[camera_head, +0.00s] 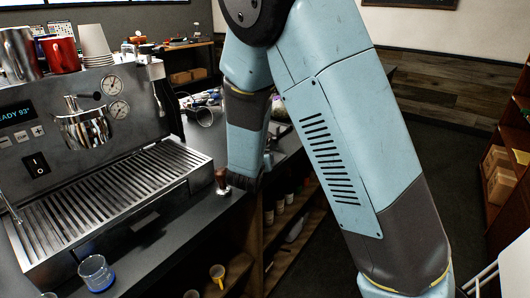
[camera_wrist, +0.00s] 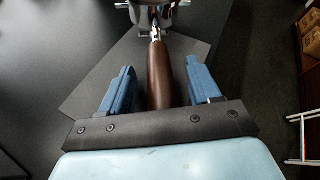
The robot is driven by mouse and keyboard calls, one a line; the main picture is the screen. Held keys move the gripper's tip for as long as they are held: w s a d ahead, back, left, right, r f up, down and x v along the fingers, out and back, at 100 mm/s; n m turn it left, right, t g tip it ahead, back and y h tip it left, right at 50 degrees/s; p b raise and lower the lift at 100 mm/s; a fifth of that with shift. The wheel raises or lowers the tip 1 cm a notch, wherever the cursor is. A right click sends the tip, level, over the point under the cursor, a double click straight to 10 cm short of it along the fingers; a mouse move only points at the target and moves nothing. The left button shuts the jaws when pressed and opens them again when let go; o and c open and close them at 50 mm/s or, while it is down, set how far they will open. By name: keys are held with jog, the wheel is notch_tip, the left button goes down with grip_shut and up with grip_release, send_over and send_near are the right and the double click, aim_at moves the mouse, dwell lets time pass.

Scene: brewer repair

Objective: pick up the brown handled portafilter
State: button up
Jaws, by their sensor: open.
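The portafilter with a dark brown handle (camera_wrist: 158,85) lies on a grey mat in the wrist view. Its metal head is at the top edge, partly cut off, and its handle points back toward my gripper (camera_wrist: 160,70). The two blue fingers are apart, one on each side of the handle, with a visible gap to the left and to the right. I cannot tell how far they are above or below it.
The espresso machine (camera_head: 75,125) stands on the counter at left, with cups on top. A small brown-topped object (camera_head: 221,179) stands near the drip tray's right corner. A blue-based glass (camera_head: 96,272) is at the front. Open floor lies right of the counter; a shelf (camera_head: 508,170) stands beyond.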

jog(key=shift+c, duration=0.3)
grip_shut()
dwell(0.5)
